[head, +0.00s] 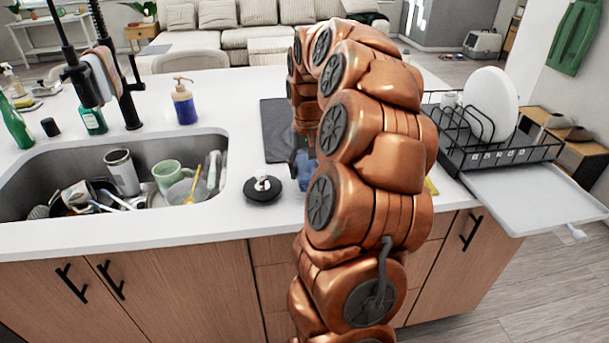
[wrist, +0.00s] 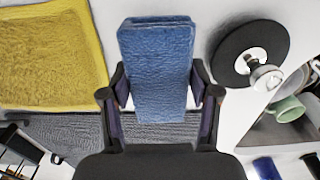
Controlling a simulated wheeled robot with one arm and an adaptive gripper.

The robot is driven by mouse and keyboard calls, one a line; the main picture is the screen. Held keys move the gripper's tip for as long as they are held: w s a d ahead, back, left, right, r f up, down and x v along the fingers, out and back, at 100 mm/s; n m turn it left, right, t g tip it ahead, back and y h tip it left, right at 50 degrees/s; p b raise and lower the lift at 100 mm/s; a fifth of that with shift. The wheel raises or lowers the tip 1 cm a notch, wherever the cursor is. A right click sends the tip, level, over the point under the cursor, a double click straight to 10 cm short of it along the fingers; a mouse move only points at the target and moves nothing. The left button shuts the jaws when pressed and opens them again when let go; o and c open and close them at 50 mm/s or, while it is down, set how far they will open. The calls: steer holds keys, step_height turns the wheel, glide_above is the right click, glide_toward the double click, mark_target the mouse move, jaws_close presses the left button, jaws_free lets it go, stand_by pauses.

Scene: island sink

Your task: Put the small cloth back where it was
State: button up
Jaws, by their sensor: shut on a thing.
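A small folded blue cloth (wrist: 157,60) is between the two fingers of my gripper (wrist: 158,92) in the wrist view. The fingers touch it on both sides. In the head view a bit of the blue cloth (head: 305,172) shows beside my arm, over the white counter between the dark mat and the round black stopper. Most of my gripper is hidden behind my arm there. I cannot tell whether the cloth touches the counter. A larger yellow cloth (wrist: 48,55) lies flat at the left of the wrist view; only a corner of it (head: 432,187) shows in the head view.
A dish rack (head: 480,155) with a white plate stands at right.

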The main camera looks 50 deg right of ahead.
steer(key=shift+w+f, duration=0.1)
steer(key=shift+w, duration=0.35)
steer(key=shift+a+f+p, duration=0.1)
steer(key=shift+f+p, duration=0.5)
steer(key=shift+f, duration=1.15)
steer(key=shift+f, duration=0.15)
steer(key=o, duration=1.1)
